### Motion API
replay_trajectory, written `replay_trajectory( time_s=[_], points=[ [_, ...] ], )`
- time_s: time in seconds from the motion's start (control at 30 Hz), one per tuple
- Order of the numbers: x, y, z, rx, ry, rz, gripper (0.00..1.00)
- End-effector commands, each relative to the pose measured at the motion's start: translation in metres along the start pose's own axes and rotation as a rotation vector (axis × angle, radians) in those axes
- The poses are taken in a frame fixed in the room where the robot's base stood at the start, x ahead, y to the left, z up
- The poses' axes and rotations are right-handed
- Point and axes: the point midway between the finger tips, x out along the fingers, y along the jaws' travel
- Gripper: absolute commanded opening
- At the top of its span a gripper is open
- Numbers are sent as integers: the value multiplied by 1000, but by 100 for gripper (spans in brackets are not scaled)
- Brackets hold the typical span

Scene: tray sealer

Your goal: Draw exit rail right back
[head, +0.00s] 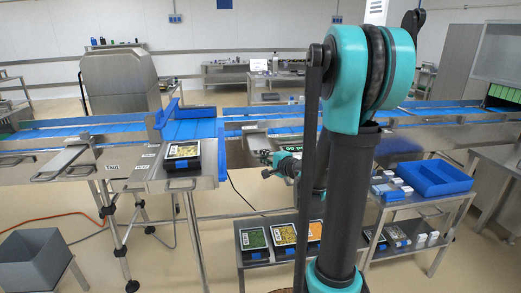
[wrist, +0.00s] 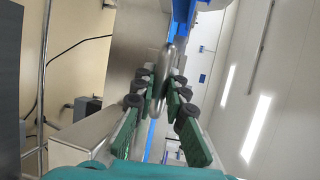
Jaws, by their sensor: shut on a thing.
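My gripper (head: 266,157) is in the middle of the head view, partly behind my arm, beside the right end of the near conveyor section. In the wrist view my gripper (wrist: 160,88) has its green-padded fingers closed on a rounded grey metal bar (wrist: 167,62), seemingly the exit rail's grip. The bar runs upward in that view towards a blue strip (wrist: 181,22). In the head view the bar is too small to make out at the fingers. Blue guides (head: 221,135) flank the blue belt there.
A black tray with a printed film (head: 183,150) sits on the metal ledge left of my gripper. A shelf cart (head: 420,207) with a blue bin (head: 436,178) stands at the right. Several filled trays lie low in front. A grey bin (head: 32,260) is at lower left.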

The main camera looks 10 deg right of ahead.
Motion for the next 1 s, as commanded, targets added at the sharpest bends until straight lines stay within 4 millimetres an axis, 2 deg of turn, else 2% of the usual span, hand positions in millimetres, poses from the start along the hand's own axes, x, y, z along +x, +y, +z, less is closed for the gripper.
replay_trajectory(
  time_s=[0.1, 0.3, 0.77, 0.8, 0.97, 1.0],
  points=[
    [-24, 6, 10, -1, 1, 1, 0],
    [-46, 11, 19, -2, 0, 1, 0],
    [-55, 14, 23, -3, -2, 2, 0],
    [-55, 14, 24, -3, -2, 3, 14],
    [-54, 14, 23, -2, -1, 2, 34],
    [-54, 14, 23, -2, -1, 2, 34]
  ],
)
